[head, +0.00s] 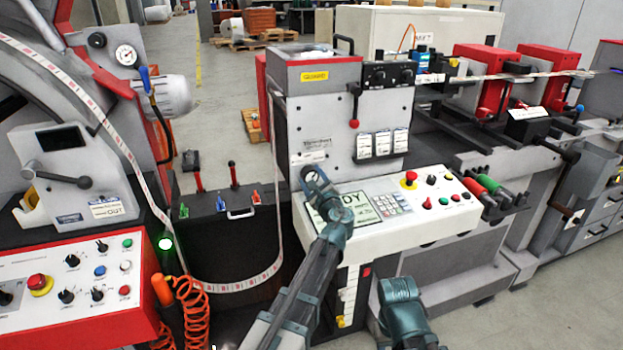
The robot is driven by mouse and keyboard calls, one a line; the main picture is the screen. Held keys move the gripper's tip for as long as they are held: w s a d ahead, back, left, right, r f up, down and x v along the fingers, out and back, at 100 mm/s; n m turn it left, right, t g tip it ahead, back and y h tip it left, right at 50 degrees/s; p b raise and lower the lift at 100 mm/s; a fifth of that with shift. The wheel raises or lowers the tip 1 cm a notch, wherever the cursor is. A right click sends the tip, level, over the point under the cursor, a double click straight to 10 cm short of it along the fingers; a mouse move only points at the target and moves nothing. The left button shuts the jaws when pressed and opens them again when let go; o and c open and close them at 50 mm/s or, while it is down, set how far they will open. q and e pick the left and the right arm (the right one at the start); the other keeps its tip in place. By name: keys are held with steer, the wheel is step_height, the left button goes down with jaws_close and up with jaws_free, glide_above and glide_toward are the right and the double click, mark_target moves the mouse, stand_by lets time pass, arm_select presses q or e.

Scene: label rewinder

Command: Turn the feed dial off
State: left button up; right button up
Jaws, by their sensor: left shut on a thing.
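My left arm reaches up from the bottom to the lower left front of the grey machine housing (335,118). My left gripper (311,174) is shut at a small spot just below a white label plate (309,158), beside the display panel. It is shut on what appears to be the feed dial, which the gripper hides, so its pointer and setting cannot be read. The plate's print is too small to read. Part of my right arm shows at the bottom centre, but its gripper is not in view.
A white control panel (450,222) with knobs, buttons and a red emergency stop (409,178) lies right of my left gripper. A label web (262,280) hangs in a loop to its left. Another red-edged panel (70,268) stands at far left.

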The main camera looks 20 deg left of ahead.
arm_select(q)
steer(key=shift+c, duration=0.4)
steer(key=shift+n, duration=0.3)
steer(key=n, duration=0.2)
steer(key=shift+n, duration=2.5)
steer(key=shift+s+f, duration=0.1)
steer(key=o, duration=1.4)
steer(key=v, duration=1.3)
steer(key=shift+s+d, duration=0.25)
steer(key=shift+s, duration=0.05)
